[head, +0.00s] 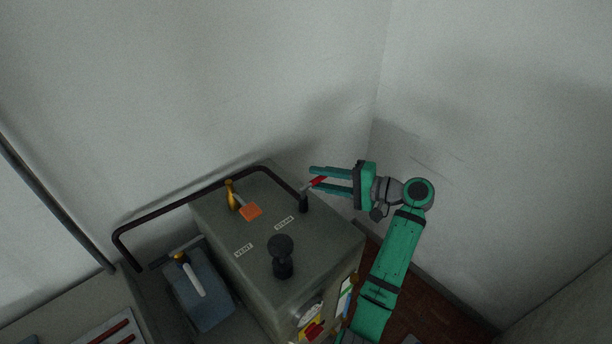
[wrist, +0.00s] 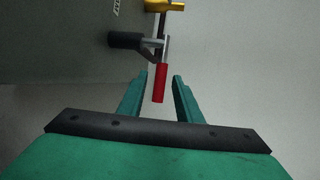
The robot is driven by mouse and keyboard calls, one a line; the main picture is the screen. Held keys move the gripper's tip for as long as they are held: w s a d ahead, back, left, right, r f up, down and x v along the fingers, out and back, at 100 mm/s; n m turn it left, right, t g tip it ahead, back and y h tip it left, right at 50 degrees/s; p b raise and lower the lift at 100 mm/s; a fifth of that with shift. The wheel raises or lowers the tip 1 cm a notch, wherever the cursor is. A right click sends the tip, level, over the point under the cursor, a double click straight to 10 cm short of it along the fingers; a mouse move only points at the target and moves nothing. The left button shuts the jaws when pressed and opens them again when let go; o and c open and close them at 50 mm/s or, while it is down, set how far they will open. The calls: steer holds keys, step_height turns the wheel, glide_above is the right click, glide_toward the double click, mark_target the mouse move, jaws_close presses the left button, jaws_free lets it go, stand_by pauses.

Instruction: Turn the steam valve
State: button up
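The steam valve is on top of a grey-green box, by a label (head: 284,223) that seems to read STEAM. It has a black stem (head: 303,204) and a lever with a red grip (head: 319,181). In the wrist view the red grip (wrist: 160,84) points toward my palm, with the black stem (wrist: 124,40) beyond it. My gripper (head: 312,177) is open at the box's right edge. In the wrist view its fingers (wrist: 161,76) stand on either side of the red grip's end, with a visible gap on both sides.
On the grey-green box (head: 320,253) are a black knob (head: 281,247) near the VENT label (head: 243,250) and a brass fitting (head: 231,196) with an orange tag (head: 250,211). A dark rail (head: 180,209) runs along the back. A blue-grey unit (head: 200,292) stands at left. Walls close the back and right.

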mark_target(315, 179)
steer(key=shift+x, duration=1.1)
steer(key=shift+s+x, duration=0.2)
steer(key=shift+x, duration=1.2)
steer(key=shift+d, duration=0.15)
jaws_close()
